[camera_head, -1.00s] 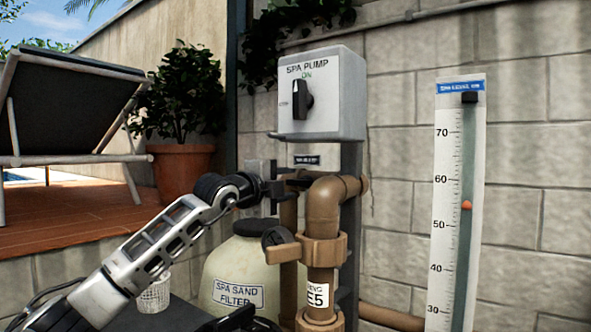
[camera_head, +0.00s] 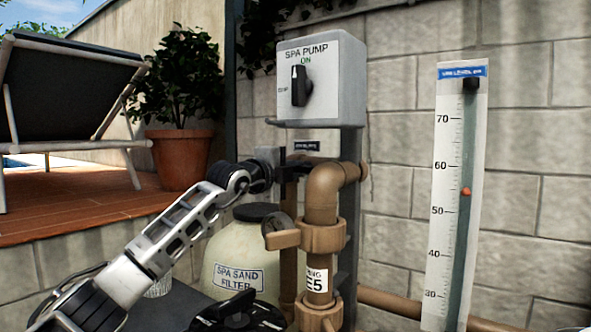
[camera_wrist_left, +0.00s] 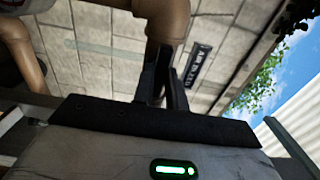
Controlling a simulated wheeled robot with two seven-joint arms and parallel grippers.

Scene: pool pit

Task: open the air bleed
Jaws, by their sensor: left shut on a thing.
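My left gripper (camera_head: 287,172) reaches in from the left to the top of the brown pipework, beneath a small dark label (camera_head: 306,147) too small to read surely. Its dark fingers are shut on a small part there, taken to be the air bleed, which the fingers and pipe largely hide. In the left wrist view the fingers (camera_wrist_left: 163,88) are close together, just below the end of a brown pipe (camera_wrist_left: 165,22). The dark label (camera_wrist_left: 197,64) is right of them. How far the air bleed is turned cannot be seen. My right gripper is not in view.
The spa pump switch box (camera_head: 322,80) is above the gripper. A brown valve handle (camera_head: 283,240) sticks out below, by the sand filter (camera_head: 236,262). A black knob (camera_head: 240,312) is at the bottom. A level gauge (camera_head: 452,205) stands on the right against the block wall.

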